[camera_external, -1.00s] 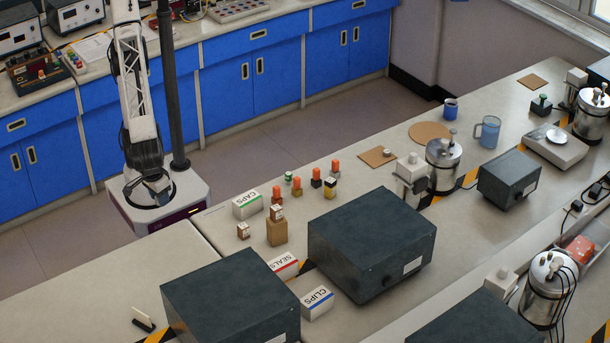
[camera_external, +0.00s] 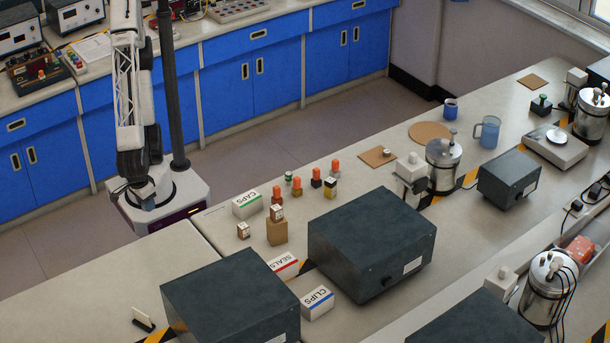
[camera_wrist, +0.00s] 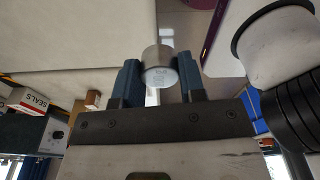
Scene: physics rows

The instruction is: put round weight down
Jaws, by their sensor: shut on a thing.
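The round weight (camera_wrist: 158,66) is a short metal cylinder with a marked pale end face. In the wrist view it sits between the two blue fingers of my gripper (camera_wrist: 159,80), which are shut on it. In the external view my gripper (camera_external: 146,198) hangs down in front of my base, by the near bench's back edge. The weight is too small to make out there. No surface is seen touching the weight.
The near bench (camera_external: 110,280) has bare room at its left. Farther right stand a CAPS box (camera_external: 247,204), a SEALS box (camera_external: 284,265), a CLIPS box (camera_external: 317,303), a wooden block (camera_external: 277,232), and dark boxes (camera_external: 372,243). Small bottles stand behind.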

